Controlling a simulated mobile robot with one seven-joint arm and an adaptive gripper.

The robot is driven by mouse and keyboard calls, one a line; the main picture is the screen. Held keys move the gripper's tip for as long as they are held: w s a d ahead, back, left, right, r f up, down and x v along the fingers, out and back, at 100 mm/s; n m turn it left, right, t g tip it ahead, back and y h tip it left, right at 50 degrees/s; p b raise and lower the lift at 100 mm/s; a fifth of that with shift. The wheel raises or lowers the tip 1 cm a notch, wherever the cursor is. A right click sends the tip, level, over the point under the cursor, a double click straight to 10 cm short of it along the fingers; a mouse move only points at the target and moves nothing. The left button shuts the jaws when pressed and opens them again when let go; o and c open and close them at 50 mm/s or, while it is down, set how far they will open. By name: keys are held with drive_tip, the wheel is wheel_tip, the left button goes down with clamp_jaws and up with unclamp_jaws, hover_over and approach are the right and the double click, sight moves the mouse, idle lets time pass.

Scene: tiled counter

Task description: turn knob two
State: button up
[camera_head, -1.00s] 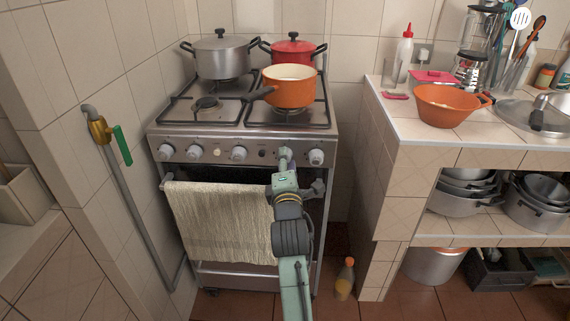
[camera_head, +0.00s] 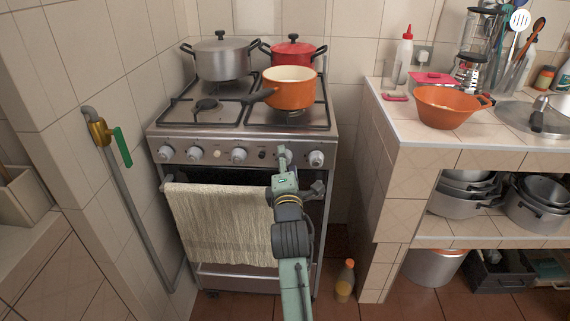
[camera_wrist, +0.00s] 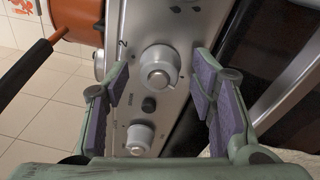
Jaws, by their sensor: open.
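In the wrist view a silver-grey knob (camera_wrist: 158,68) sits on the stove's metal panel, with a mark like a "2" beside it. My gripper (camera_wrist: 160,72) is open, with one purple-padded finger on each side of this knob. Gaps show between the pads and the knob, so I see no contact. A second knob (camera_wrist: 138,138) is lower in that view, nearer my palm. In the head view my gripper (camera_head: 284,157) is at the right part of the stove's front panel and largely hides the knob behind it. The rightmost knob (camera_head: 316,158) stays visible.
An orange pot (camera_head: 289,92) stands on the stove top above my gripper, its dark handle pointing left. A grey pot (camera_head: 222,58) and a red pot (camera_head: 293,52) stand behind. A towel (camera_head: 220,222) hangs on the oven rail. The tiled counter (camera_head: 395,130) is right.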

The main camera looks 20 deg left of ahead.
drive_tip(key=shift+s, duration=0.1)
drive_tip(key=v, duration=1.1)
drive_tip(key=shift+s+d, duration=0.15)
drive_tip(key=shift+s, duration=0.2)
drive_tip(key=shift+f, duration=0.1)
clamp_jaws()
idle(1.3)
